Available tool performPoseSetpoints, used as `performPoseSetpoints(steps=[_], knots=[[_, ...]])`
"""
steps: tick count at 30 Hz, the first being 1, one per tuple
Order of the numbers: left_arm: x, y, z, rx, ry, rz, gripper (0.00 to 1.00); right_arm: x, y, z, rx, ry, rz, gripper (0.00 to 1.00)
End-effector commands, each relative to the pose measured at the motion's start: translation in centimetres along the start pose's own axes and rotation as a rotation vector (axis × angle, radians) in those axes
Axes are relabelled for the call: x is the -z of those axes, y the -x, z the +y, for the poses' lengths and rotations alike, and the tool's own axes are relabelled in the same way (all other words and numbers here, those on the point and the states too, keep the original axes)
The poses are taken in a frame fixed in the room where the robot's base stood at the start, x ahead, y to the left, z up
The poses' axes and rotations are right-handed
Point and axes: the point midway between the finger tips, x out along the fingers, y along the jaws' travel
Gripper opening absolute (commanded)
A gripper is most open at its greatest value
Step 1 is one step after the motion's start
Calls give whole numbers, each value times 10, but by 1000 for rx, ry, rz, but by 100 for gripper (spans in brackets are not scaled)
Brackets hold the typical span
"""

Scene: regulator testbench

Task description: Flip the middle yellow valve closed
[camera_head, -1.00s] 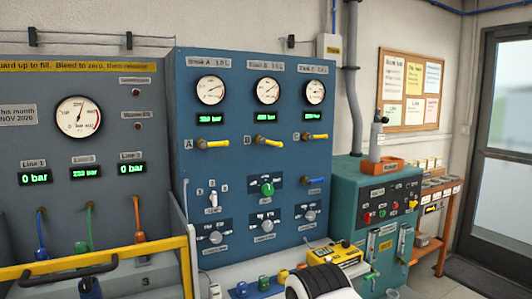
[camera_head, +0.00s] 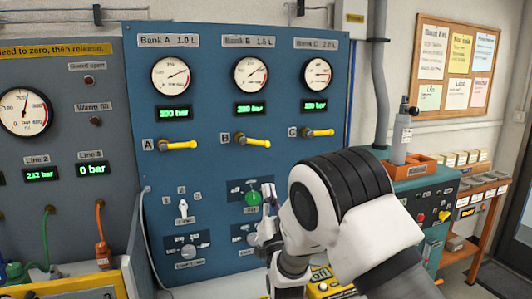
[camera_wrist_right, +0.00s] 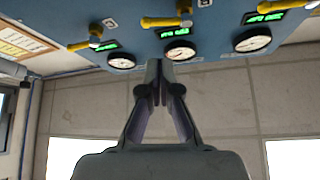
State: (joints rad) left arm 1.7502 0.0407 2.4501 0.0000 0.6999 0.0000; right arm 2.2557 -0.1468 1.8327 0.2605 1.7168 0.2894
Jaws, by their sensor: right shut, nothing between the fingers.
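The middle yellow valve (camera_head: 254,141), marked B, has its lever pointing right and slightly down on the blue panel (camera_head: 215,70). It shows in the right wrist view (camera_wrist_right: 166,21) near the top, in a picture that looks upside down. My right gripper (camera_head: 268,188) is below the valve and right of it in the head view, in front of the green knob (camera_head: 252,197). In the wrist view its fingers (camera_wrist_right: 160,68) are together, empty and apart from the valve. My left gripper is in neither view.
Yellow valves A (camera_head: 178,145) and C (camera_head: 318,132) flank the middle one. Bank gauges (camera_head: 250,74) and green displays (camera_head: 250,108) are above them. A grey panel (camera_head: 65,150) with hoses stands left. A teal cabinet (camera_head: 410,185) stands right.

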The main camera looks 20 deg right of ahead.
Motion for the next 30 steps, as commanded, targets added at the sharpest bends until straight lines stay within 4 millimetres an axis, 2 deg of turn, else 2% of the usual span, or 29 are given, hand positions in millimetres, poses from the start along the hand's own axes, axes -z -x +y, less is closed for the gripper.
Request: performPoseSetpoints(steps=[5, 18, 23, 30], knots=[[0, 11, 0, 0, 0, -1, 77, 2, -23, 1, -3, 0, 0, 0], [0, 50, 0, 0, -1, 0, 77, 2, -116, 1, -2, 1, -3, 0], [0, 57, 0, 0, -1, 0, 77, -1, -133, 2, -3, 1, -4, 0], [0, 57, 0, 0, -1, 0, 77, -3, -136, 2, -3, 1, -6, 0]])
